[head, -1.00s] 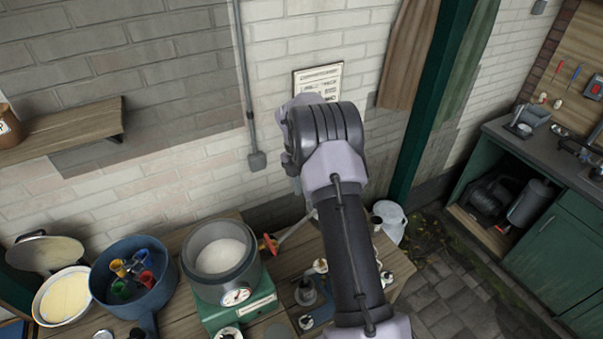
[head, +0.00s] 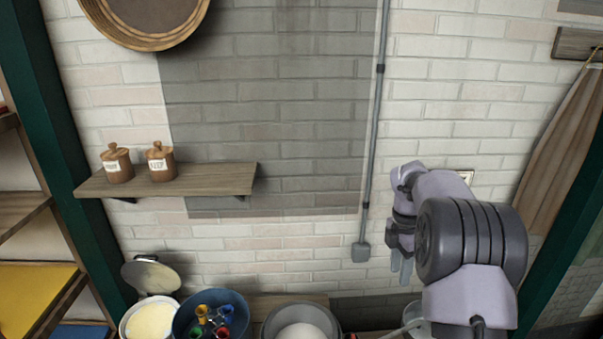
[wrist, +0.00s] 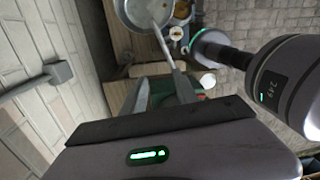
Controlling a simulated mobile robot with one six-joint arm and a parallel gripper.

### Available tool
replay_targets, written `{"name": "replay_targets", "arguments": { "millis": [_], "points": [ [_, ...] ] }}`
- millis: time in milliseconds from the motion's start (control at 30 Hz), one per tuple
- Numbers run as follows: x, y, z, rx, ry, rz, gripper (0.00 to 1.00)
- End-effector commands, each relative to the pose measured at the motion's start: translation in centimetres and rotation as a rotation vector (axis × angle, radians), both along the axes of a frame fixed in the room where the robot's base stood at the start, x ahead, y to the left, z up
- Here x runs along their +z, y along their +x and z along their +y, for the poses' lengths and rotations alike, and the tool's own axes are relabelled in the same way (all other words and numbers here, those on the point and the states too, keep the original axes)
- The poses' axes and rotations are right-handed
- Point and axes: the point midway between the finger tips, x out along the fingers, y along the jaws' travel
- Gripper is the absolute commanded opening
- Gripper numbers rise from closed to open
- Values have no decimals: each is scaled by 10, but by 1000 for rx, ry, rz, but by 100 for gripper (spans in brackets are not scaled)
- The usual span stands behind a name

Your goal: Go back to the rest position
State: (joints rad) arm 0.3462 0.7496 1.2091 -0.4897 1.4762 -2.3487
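My gripper (head: 401,268) hangs below my wrist in the head view, in front of the white brick wall and right of the grey wall pipe. In the wrist view its two fingers (wrist: 160,92) stand apart, with a gap between them and nothing visibly held. My arm is raised and folded at the right of the head view. The bench below it is mostly cut off by the bottom edge.
A wooden shelf (head: 170,180) with two lidded jars (head: 138,164) is on the wall at left. Along the bottom are a pale-filled bowl (head: 150,320), a blue pot (head: 212,318) with coloured items, and a grey pot (head: 300,325).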

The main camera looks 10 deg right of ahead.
Motion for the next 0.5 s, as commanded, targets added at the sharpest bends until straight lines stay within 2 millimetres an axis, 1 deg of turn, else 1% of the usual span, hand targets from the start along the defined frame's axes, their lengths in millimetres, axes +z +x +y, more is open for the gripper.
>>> {"name": "replay_targets", "arguments": {
  "millis": [33,67,100,133,167,200,233,267,300,367,400,500],
  "points": [
    [-3,-9,25,-117,-6,-55,35],
    [2,-19,42,-221,-3,-92,35],
    [8,-35,66,-367,8,-142,35],
    [10,-49,84,-481,23,-177,35],
    [11,-65,101,-596,43,-211,35],
    [9,-89,124,-754,78,-253,35],
    [5,-109,141,-874,112,-280,35],
    [-1,-130,157,-995,150,-301,35],
    [-13,-158,176,-1153,207,-322,35],
    [-36,-198,199,-1375,298,-334,35],
    [-52,-221,211,-1506,357,-329,35],
    [-88,-263,230,-1761,478,-292,35]
  ]
}}
